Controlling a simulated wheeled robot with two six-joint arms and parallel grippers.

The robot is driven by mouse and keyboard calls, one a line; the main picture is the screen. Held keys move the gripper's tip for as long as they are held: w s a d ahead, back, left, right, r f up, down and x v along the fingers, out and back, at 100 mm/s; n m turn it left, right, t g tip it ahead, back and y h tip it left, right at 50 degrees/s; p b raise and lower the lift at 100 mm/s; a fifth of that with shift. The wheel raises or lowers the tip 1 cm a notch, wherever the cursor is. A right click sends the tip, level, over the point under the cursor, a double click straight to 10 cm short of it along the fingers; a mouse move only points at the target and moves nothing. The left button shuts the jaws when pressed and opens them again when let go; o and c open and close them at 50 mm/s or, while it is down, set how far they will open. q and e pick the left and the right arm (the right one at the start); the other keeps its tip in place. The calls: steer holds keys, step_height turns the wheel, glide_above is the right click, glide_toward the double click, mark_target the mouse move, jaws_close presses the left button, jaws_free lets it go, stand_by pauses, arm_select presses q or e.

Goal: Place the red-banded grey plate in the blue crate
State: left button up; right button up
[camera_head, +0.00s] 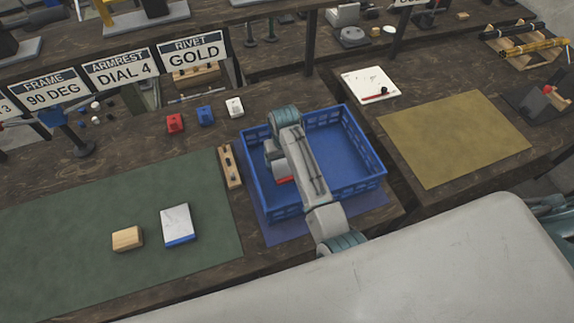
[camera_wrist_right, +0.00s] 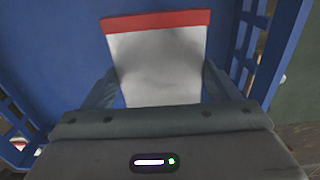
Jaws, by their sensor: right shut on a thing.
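The blue crate (camera_head: 352,150) stands on a blue mat at the right end of the near table. My right arm reaches over it, and my right gripper (camera_head: 276,158) is inside the crate's outline, near its left side. In the right wrist view the gripper (camera_wrist_right: 158,88) is shut on the red-banded grey plate (camera_wrist_right: 158,62), with one finger at each side edge. The plate's red band is at its far end, over the crate's blue floor. In the head view only a bit of the red band (camera_head: 284,180) shows below the gripper. I cannot tell if the plate touches the floor. My left gripper is not in view.
A blue-banded grey plate (camera_head: 177,224) and a wooden block (camera_head: 127,238) lie on the green mat (camera_head: 70,215). A wooden strip (camera_head: 230,167) lies just left of the crate. Red, blue and white small blocks sit behind. The yellow mat (camera_head: 455,138) is bare.

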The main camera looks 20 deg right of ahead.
mark_target(285, 167)
step_height(285, 167, down, 3)
steer(key=shift+w+f+p, duration=0.1)
steer(key=shift+p, duration=0.4)
steer(key=shift+f, duration=0.65)
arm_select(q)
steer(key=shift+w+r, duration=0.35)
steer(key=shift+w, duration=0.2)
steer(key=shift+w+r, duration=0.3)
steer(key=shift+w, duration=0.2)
arm_select(e)
steer(key=o, duration=1.4)
steer(key=shift+c, duration=0.2)
step_height(285, 167, up, 11)
steer(key=b, duration=0.2)
steer(key=shift+a+f+b, duration=0.1)
steer(key=shift+b, duration=0.2)
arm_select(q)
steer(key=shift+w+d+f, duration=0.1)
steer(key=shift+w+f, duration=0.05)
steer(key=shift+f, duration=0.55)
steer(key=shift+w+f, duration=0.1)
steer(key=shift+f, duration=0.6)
arm_select(e)
steer(key=shift+r, duration=0.7)
